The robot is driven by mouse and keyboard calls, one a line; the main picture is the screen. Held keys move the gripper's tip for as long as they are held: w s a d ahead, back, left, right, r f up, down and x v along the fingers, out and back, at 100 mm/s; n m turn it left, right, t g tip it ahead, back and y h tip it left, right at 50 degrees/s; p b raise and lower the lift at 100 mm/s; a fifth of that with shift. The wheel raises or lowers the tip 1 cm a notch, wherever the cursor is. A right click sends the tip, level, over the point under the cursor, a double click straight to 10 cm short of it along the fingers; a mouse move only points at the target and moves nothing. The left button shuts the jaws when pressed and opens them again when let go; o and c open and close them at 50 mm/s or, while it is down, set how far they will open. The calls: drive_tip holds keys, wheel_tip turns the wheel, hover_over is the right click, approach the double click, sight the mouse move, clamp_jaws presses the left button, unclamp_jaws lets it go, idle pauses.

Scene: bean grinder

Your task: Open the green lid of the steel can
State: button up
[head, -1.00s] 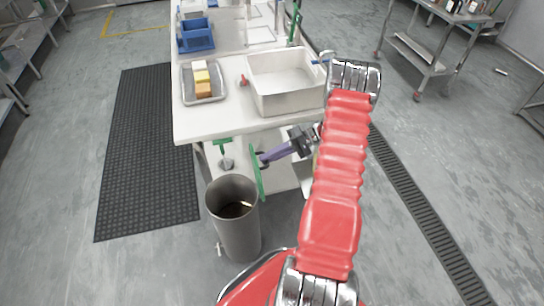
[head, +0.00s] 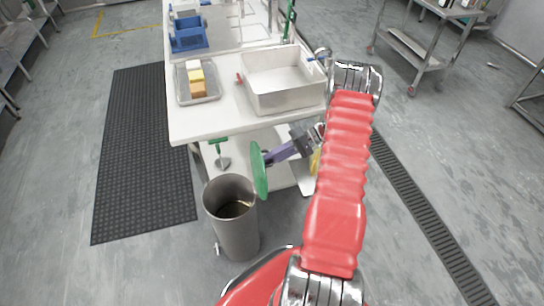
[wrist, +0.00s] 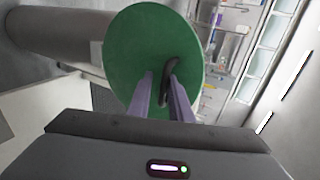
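The steel can (head: 238,232) stands upright on the floor in front of the white table, its top open and a little dark content showing inside. The round green lid (head: 259,170) is off the can, tilted nearly upright just right of and above its rim. It also shows face-on in the wrist view (wrist: 130,50), with a dark loop handle. My gripper (head: 268,157) is right of the lid, its purple fingers closed around the handle. In the wrist view the fingertips (wrist: 160,80) meet the handle, which partly hides between them.
A green-handled tool (head: 221,155) hangs beside the can. A black mat (head: 140,150) lies left on open floor.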

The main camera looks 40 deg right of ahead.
drive_tip(key=shift+o, duration=1.4)
drive_tip(key=shift+s+a, duration=0.1)
drive_tip(key=shift+d+r, duration=0.15)
drive_tip(key=shift+d, duration=0.05)
drive_tip(key=v, duration=1.3)
drive_tip(key=shift+d, duration=0.25)
drive_tip(key=shift+s, duration=0.1)
